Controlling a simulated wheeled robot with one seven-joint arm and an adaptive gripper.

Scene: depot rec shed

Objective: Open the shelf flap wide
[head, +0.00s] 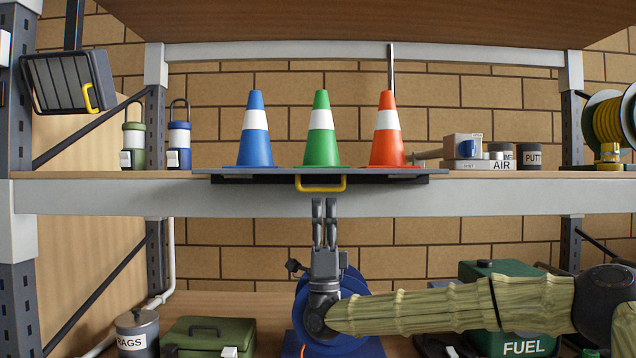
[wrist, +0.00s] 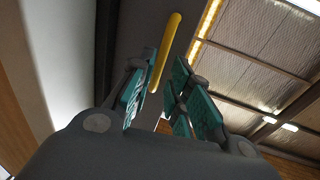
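The shelf flap (head: 285,173) is a thin grey panel lying level at the middle of the shelf, with a yellow handle (head: 320,189) at its front edge. Blue, green and orange cones stand in a row just above it in the head view. My gripper (head: 324,203) points upward, with its fingertips just below the handle in the picture. In the wrist view the handle (wrist: 165,50) shows as a yellow bar between the lines of the two spread fingers (wrist: 158,85). The gripper is open and empty. I cannot tell whether a finger touches the handle.
The shelf beam (head: 150,197) runs across behind my gripper. A dark ribbed box with a yellow handle (head: 72,82) hangs at the upper left. Below stand a green box (head: 210,335), a rags can (head: 137,330) and a fuel can (head: 520,340). Canisters and small boxes flank the cones.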

